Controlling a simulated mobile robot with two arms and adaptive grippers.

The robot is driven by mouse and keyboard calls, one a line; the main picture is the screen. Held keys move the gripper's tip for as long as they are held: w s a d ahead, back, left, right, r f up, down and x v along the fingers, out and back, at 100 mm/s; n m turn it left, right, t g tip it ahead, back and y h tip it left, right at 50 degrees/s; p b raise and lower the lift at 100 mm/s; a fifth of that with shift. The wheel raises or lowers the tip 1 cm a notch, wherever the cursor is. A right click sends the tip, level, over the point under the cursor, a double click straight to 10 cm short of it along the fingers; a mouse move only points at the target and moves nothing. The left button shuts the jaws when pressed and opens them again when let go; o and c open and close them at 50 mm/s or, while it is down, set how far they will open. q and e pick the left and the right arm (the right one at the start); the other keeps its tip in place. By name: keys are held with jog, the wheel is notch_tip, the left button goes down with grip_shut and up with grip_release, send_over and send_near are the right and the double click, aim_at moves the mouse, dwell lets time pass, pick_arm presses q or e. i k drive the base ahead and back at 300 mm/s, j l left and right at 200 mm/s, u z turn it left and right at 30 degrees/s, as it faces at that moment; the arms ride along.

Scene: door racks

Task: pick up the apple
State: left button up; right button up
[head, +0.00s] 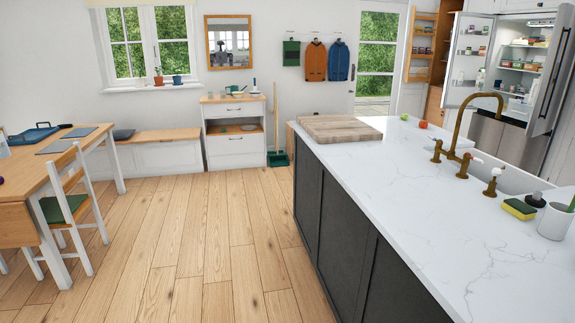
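A small round red thing that looks like the apple (423,124) sits on the white marble countertop (400,215) of the island. It is near the far right edge, behind the brass tap (459,140) as seen from here. A smaller green round thing (404,117) lies just left of it. Neither of my grippers shows in the head view.
A wooden board (340,128) lies at the island's far left end. A sponge (519,209) and white cup (555,221) stand at the right. The fridge (510,80) is open behind. A table (30,165) and chair (67,208) stand left; the wooden floor (200,240) between is clear.

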aim_at(423, 125)
jog(key=i+u, duration=0.3)
jog(key=i, duration=4.25)
jog(key=i+j+z, duration=0.1)
jog(key=i, duration=1.05)
jog(key=i+j, duration=0.15)
jog(key=i, duration=0.95)
jog(key=i+l+z, duration=0.2)
jog(key=i+z, duration=1.05)
jog(key=z, duration=0.15)
jog(key=i+j+z, duration=0.25)
jog(key=i+z, duration=0.2)
jog(key=i+l+z, duration=0.2)
jog(key=i+z, duration=0.2)
jog(key=i, duration=0.15)
jog(key=i+z, duration=0.45)
jog(key=i+j+z, duration=0.15)
jog(key=i+z, duration=0.25)
jog(key=i, duration=0.3)
